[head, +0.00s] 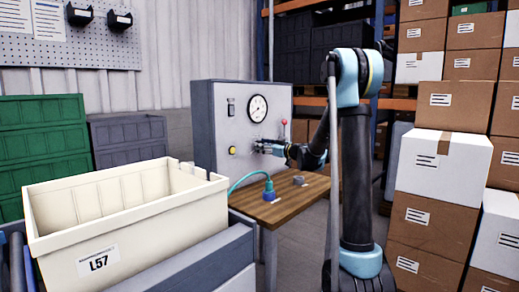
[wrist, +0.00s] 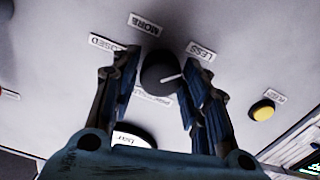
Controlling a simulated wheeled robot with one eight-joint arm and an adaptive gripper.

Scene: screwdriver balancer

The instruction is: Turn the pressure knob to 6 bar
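The pressure knob (wrist: 163,72) is a round black knob with a white pointer line, in the wrist view. Labels MORE (wrist: 146,23) and LESS (wrist: 201,50) stand by it. My gripper (wrist: 162,68) has one finger on each side of the knob, with the fingers apart; I see no clear grip on it. In the head view my gripper (head: 268,147) is at the front of the grey panel (head: 222,127) and hides the knob. The round pressure gauge (head: 257,108) is above it; its reading is too small to tell. Part of a dial (wrist: 133,138) shows between my fingers.
A yellow button (wrist: 262,109) is right of the knob in the wrist view. A red-topped lever (head: 284,122) sits on the panel's right. A wooden table (head: 300,205) holds a blue-based tool with a teal hose. A cream crate (head: 130,212) stands in front left.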

